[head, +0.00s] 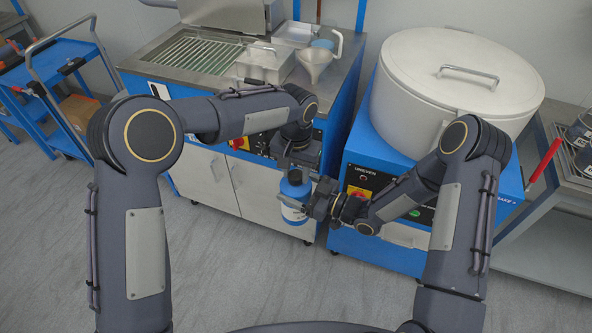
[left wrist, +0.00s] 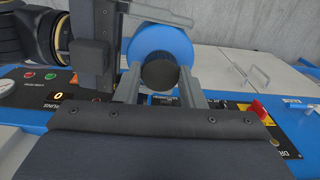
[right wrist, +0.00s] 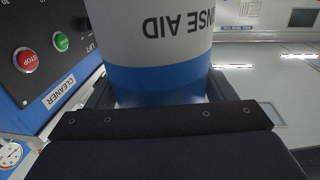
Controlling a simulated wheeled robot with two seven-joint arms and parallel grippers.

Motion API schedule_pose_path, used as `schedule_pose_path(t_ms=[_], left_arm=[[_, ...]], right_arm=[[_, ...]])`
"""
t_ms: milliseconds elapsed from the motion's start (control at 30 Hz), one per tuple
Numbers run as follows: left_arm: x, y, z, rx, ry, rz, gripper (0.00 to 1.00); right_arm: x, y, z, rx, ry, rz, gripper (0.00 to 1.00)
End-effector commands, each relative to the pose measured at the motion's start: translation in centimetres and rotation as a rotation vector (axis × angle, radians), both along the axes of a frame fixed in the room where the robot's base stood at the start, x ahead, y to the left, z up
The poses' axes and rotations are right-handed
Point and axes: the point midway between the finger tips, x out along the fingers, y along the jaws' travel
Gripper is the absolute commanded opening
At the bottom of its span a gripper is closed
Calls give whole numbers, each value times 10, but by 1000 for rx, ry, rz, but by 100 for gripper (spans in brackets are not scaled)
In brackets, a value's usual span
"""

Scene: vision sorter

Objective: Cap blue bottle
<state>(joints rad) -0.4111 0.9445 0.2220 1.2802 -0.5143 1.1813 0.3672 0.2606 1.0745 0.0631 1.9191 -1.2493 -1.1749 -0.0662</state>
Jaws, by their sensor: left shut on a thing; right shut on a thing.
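The blue bottle (head: 293,188) has a white label and is held roughly upright in front of the white cabinet doors. It also shows large in the right wrist view (right wrist: 155,78), with "RINSE AID"-type lettering partly cut off. My right gripper (head: 309,208) is shut on the bottle's side. My left gripper (head: 296,167) points down over the bottle's top. In the left wrist view its fingers are shut on a dark round cap (left wrist: 160,73), with the bottle's blue shoulder (left wrist: 165,40) behind it. The cap is over the neck; whether it is seated is hidden.
A blue-framed workbench (head: 345,70) with a funnel (head: 315,62) and metal trays stands behind. A large round lidded drum (head: 440,90) on a blue machine is at the right. A blue cart (head: 70,60) is at the left. The floor in front is clear.

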Motion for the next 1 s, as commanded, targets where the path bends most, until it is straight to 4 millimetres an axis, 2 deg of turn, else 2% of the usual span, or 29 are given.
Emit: schedule_pose_path(t_ms=[133,167,300,367,633,733,867,1000], left_arm=[[1,1,0,0,-1,-2,8],[1,1,0,0,-1,-2,37],[1,1,0,0,-1,-2,55],[0,1,0,0,-1,-2,61],[0,0,2,0,-1,-3,61],[1,0,9,-1,-4,-2,61],[1,0,30,-1,-5,-2,61],[2,0,62,-2,-6,-2,61]], right_arm=[[0,0,1,3,-3,0,12],[0,0,1,3,-3,0,12],[0,0,1,3,-3,0,12],[0,0,1,3,-3,0,12],[0,0,1,3,-3,0,12],[0,0,2,3,-3,0,12],[0,0,2,3,-3,0,12],[0,0,1,3,-3,0,12]])
